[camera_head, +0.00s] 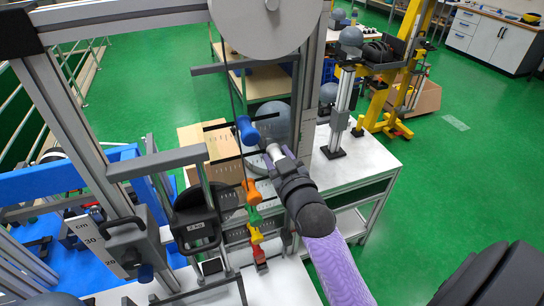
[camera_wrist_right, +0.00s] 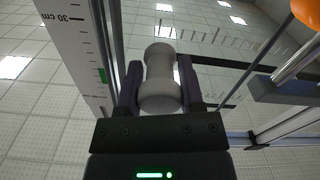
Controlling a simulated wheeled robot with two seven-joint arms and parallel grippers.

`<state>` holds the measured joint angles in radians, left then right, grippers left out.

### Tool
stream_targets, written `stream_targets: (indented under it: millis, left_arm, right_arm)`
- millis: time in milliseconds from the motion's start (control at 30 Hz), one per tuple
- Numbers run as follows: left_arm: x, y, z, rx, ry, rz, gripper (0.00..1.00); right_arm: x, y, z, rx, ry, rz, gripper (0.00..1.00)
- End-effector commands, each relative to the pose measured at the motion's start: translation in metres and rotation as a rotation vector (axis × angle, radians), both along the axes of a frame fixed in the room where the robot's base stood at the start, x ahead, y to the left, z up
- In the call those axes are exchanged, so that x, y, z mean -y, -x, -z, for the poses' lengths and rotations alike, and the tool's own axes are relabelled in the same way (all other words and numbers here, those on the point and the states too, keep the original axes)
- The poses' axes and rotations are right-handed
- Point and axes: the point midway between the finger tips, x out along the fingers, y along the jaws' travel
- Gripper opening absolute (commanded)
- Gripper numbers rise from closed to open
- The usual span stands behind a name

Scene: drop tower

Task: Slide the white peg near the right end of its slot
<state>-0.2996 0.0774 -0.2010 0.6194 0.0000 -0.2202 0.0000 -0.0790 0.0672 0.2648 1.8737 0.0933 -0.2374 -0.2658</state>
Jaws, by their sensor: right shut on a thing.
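The white peg (camera_head: 274,152) is a spool-shaped knob beside the tower's upright post in the head view. In the right wrist view the white peg (camera_wrist_right: 160,80) stands between the two dark fingers. My right gripper (camera_head: 277,160) is shut on it, with the purple arm coming from below right. A dark slotted bar (camera_wrist_right: 216,65) shows behind the peg and runs to the right; the slot's ends are not clear. Part of the peg is hidden by the fingers. My left gripper is not in view.
A blue peg (camera_head: 247,131) sits to the upper left. Orange (camera_head: 251,191), green (camera_head: 255,216), yellow (camera_head: 256,235) and red (camera_head: 259,255) pegs are stacked below. The tower's grey post (camera_head: 308,90) stands close to the right. A white table (camera_head: 365,160) lies behind.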

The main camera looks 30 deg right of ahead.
Motion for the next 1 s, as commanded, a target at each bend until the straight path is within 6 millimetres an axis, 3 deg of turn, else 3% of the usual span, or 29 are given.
stream_targets:
  millis: [100,133,267,633,1000]
  left_arm:
    - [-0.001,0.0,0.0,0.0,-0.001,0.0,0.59]
    - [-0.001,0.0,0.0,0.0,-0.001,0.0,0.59]
    - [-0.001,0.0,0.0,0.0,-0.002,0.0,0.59]
    - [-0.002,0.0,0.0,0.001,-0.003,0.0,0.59]
    - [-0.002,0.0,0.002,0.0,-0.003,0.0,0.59]
  right_arm:
    - [0.001,0.0,-0.001,0.004,0.004,0.002,0.0]
    - [0.001,0.0,-0.001,0.004,0.004,0.002,0.55]
    - [0.0,0.0,-0.001,0.003,0.003,0.0,0.82]
    - [-0.003,0.008,0.0,0.0,0.001,-0.001,0.84]
    - [-0.02,0.083,0.001,-0.002,0.001,0.001,0.84]
